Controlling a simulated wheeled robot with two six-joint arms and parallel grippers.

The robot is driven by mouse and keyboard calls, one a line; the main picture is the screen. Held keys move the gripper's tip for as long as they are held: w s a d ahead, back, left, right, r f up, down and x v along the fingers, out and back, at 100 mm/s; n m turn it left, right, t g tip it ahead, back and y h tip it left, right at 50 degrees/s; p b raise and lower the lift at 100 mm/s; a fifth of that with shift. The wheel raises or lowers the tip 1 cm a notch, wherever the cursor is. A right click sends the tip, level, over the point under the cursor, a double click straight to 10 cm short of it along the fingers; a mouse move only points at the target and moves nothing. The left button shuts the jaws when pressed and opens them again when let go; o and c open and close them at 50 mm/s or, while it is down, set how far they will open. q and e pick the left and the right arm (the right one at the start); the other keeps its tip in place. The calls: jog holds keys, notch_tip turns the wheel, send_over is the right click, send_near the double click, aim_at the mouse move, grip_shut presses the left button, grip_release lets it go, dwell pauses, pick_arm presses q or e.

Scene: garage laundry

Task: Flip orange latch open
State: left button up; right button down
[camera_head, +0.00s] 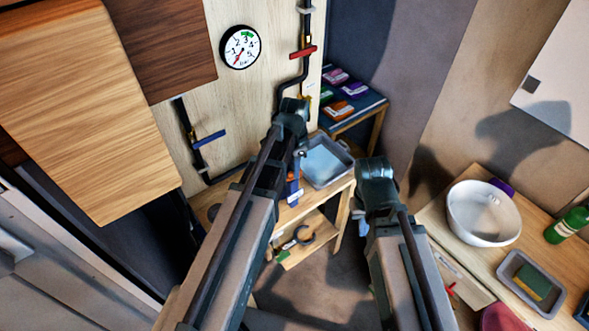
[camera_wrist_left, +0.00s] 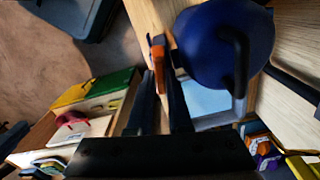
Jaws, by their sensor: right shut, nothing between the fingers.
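A small orange piece (camera_wrist_left: 158,54), probably the latch, shows in the left wrist view at the edge of a pale wooden board, beside a large blue rounded object (camera_wrist_left: 222,48) with a dark handle. My left gripper (camera_wrist_left: 165,78) has two dark fingers apart, pointing at the orange piece; whether they touch it I cannot tell. In the head view a bit of orange shows by a blue item (camera_head: 293,186) next to my left arm, which hides most of that spot. My right gripper (camera_head: 360,221) hangs low in the middle, shut and empty, away from the latch.
A grey tub (camera_head: 328,162) stands on the wooden bench near my left gripper. Coloured boxes (camera_head: 340,108) lie on a shelf behind. A white bowl (camera_head: 484,214) and a grey tray (camera_head: 531,284) stand on the right counter. A wooden cabinet (camera_head: 85,110) overhangs at left.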

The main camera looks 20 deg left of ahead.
pick_arm(q)
grip_shut()
jog(key=shift+n, duration=1.3)
jog(key=shift+o, duration=1.3)
grip_release()
jog(key=shift+r, duration=0.15)
notch_tip(320, 180, up, 14)
jog(key=p, duration=1.4)
jog(key=shift+f, duration=0.25)
